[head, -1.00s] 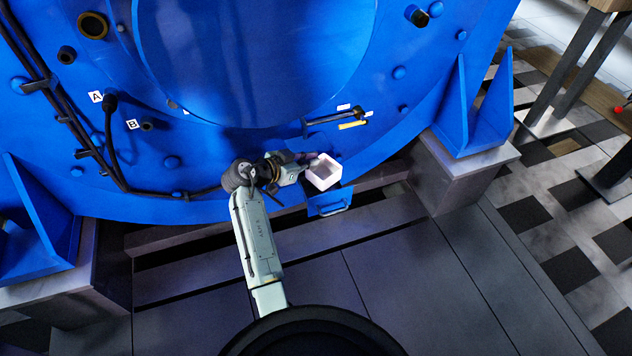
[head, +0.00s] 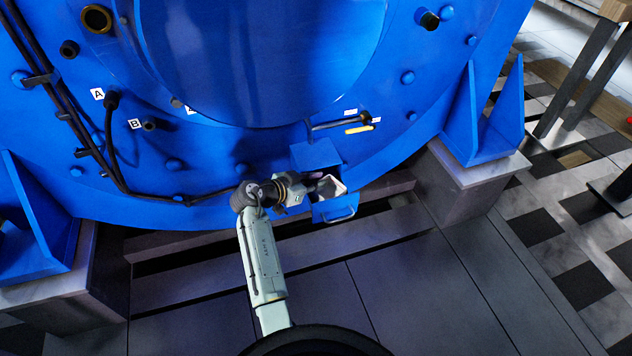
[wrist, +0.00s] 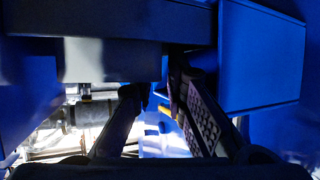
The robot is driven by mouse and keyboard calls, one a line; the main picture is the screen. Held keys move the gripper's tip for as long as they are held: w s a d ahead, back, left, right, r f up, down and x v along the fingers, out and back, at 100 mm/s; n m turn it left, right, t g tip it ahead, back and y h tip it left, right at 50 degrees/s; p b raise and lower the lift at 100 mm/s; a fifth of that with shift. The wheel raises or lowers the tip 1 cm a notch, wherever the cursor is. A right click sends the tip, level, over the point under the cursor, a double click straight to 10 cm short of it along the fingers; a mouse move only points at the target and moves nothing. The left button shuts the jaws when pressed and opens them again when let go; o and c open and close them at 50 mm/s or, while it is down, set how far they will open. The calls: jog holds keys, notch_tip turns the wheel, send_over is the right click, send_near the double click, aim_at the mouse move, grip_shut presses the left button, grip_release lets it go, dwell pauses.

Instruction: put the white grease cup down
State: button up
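The white grease cup (head: 337,188) is a small pale, open-topped block in the head view. It sits within the open blue drawer-like box (head: 336,213) low on the blue motor housing. My gripper (head: 322,187) reaches in from the left, and its tip is right at the cup. In the wrist view my gripper's fingers (wrist: 157,95) converge, with a narrow gap between their tips. A pale grey block (wrist: 110,60), probably the cup, is above the left finger and beside the right one. I cannot tell whether the fingers still grip it or whether the cup's base touches the box floor.
A blue panel (head: 316,154) stands just above and behind the cup, close to my gripper. Blue walls (wrist: 260,55) flank the fingers in the wrist view. Dark floor plates (head: 390,275) in front are clear.

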jog(key=p+v, duration=0.3)
jog(key=v, duration=0.9)
jog(key=shift+p, duration=0.3)
